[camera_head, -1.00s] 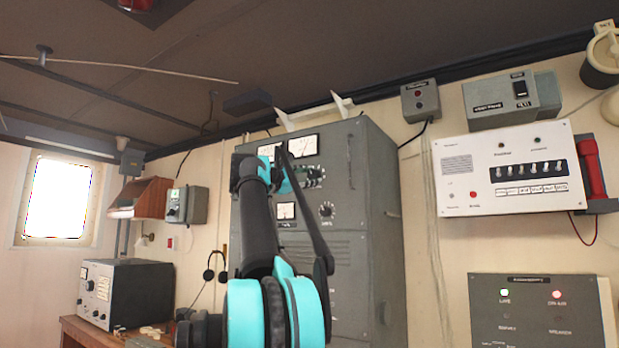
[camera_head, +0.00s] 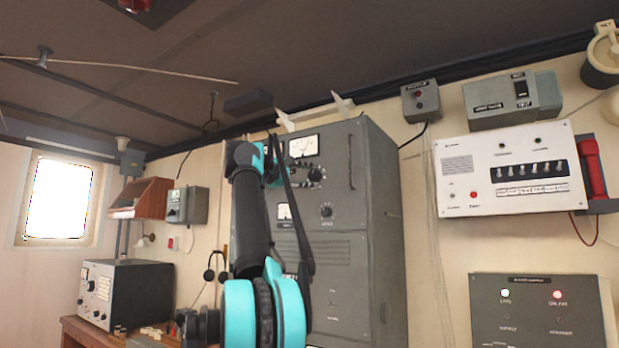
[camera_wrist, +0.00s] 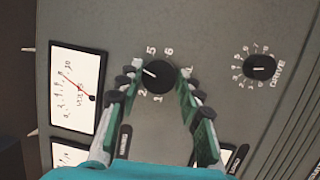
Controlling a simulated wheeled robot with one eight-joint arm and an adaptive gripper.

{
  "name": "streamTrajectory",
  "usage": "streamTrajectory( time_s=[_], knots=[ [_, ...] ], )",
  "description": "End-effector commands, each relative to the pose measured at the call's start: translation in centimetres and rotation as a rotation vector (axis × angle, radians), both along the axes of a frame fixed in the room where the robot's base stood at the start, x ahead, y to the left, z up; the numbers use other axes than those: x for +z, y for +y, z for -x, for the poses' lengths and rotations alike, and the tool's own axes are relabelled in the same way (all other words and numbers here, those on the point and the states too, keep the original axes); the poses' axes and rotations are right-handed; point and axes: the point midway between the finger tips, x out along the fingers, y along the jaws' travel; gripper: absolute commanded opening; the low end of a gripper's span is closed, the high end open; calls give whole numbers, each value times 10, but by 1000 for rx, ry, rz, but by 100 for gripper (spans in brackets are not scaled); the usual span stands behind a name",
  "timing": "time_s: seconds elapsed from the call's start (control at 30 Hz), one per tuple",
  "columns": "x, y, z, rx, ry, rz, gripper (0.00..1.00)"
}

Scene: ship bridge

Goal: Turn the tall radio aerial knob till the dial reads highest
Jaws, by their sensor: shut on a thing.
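The tall grey radio cabinet (camera_head: 367,215) stands against the wall in the head view. A black round knob (camera_wrist: 159,77) with a white pointer line and numbers around it sits between my gripper's fingers (camera_wrist: 157,82) in the wrist view. The fingers are shut on its sides. In the head view this knob (camera_head: 316,174) shows just right of my gripper. A white dial (camera_wrist: 76,88) with a red needle shows in the wrist view; the needle stands part way along the scale. A dial (camera_head: 304,146) also shows in the head view. The knob's label is hidden.
A second numbered knob (camera_wrist: 260,67) lies apart on the same panel. Another meter (camera_wrist: 70,155) is partly cut off by my gripper. A white switch panel (camera_head: 505,170) and red handset (camera_head: 593,170) are on the right wall. A desk radio (camera_head: 125,292) stands at lower left.

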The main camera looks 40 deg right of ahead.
Motion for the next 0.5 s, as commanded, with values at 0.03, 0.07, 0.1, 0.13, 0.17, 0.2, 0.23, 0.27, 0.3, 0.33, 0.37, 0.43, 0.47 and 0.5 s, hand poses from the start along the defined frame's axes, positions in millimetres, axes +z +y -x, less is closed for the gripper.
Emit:
streamTrajectory(
  time_s=[0.03,0.07,0.1,0.13,0.17,0.2,0.23,0.27,0.3,0.33,0.37,0.43,0.47,0.5],
  knots=[
    [0,0,0,-1,-15,-9,7],
    [0,0,0,-1,-25,-13,7],
    [-1,0,-1,-1,-36,-18,7],
    [-1,0,-1,0,-42,-21,7],
    [-1,0,0,-1,-48,-22,7],
    [-1,0,0,0,-54,-25,7],
    [-1,0,0,-1,-59,-27,7],
    [-1,0,0,0,-62,-28,7],
    [0,0,0,0,-65,-29,7],
    [0,0,0,0,-66,-30,7],
    [0,0,0,0,-67,-31,7],
    [0,0,0,-1,-68,-31,7],
    [0,0,0,-1,-68,-31,7],
    [0,0,0,-1,-68,-31,7]
  ],
)
